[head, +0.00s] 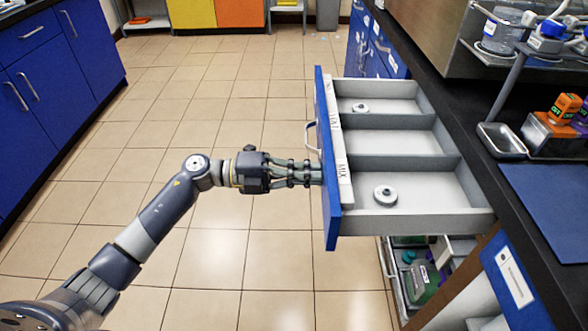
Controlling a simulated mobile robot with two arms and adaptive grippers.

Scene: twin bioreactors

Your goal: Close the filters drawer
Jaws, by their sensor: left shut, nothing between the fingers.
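The filters drawer (405,226) stands pulled out from the bench on the right, with a blue front (332,222) and a light grey inside split into three compartments. Small white round filters lie in it, one in the near compartment (385,196) and one in the far compartment (360,108). A pale handle (311,136) is on the outer face of the front. My left gripper (318,173) is shut and empty, its fingertips at the outer face of the drawer front, just nearer than the handle. I cannot tell for sure if they touch it. My right gripper is not in view.
Below, a lower drawer (388,275) with a green-and-white container is partly open. The dark countertop (470,120) holds a metal tray (502,140), a blue mat (550,205) and orange boxes (565,108). Blue cabinets (60,90) stand at left. The tiled floor between is clear.

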